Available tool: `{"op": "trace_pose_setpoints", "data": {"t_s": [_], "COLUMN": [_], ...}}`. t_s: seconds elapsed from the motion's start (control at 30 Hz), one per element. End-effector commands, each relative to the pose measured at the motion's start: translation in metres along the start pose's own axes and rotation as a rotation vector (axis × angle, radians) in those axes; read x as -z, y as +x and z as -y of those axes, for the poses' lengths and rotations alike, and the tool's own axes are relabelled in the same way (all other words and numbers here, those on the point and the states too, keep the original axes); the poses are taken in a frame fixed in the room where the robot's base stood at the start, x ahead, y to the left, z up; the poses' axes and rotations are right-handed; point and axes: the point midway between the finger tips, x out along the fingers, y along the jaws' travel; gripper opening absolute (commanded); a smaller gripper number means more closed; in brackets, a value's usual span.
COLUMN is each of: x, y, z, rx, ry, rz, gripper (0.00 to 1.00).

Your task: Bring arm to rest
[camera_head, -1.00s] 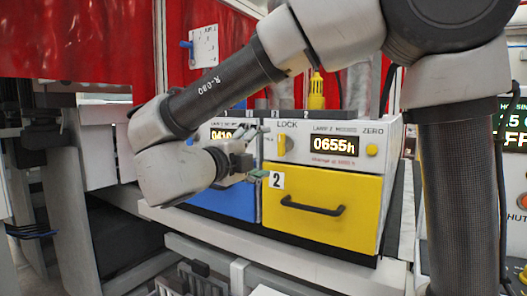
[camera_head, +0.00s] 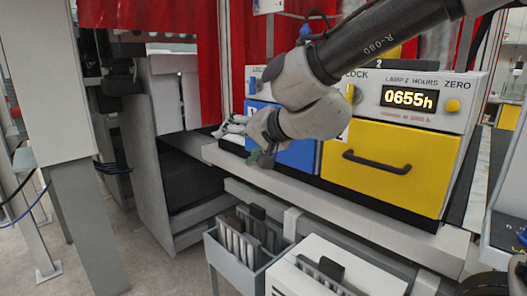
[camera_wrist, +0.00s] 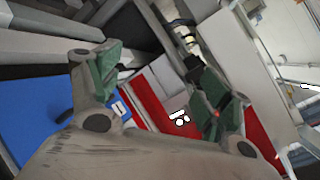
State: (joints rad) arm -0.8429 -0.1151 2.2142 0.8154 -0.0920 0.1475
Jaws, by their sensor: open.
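My gripper (camera_head: 258,160) hangs at the end of my arm in front of the blue drawer (camera_head: 297,154), left of the yellow drawer (camera_head: 392,168). In the wrist view my gripper (camera_wrist: 165,90) has its two green-padded fingers wide apart with nothing between them. The blue drawer (camera_wrist: 42,112) shows at the left there, beside one finger. My forearm crosses the upper middle of the head view and hides part of the lamp panel. Both drawers look closed.
The yellow drawer's panel has a display (camera_head: 409,98) reading 0655h and a yellow knob (camera_head: 452,105). Below stand a grey bin (camera_head: 236,268) with upright plates and a white box (camera_head: 300,284). Red curtains (camera_head: 215,60) hang behind. Floor shows at the lower left.

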Motion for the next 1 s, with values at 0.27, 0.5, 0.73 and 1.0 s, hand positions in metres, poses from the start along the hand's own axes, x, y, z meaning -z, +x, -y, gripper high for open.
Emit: {"op": "trace_pose_setpoints", "data": {"t_s": [0.27,0.5,0.73,1.0], "x": [-0.032,-0.03,-0.014,-0.011], "y": [-0.133,-0.279,-0.35,-0.362], "z": [-0.143,-0.253,-0.284,-0.289], "rx": [-0.28,-0.609,-0.75,-0.777], "ry": [-0.39,-0.446,-0.33,-0.285], "rz": [0.471,0.619,0.421,0.378], "gripper": [0.79,0.79,0.79,0.79]}}
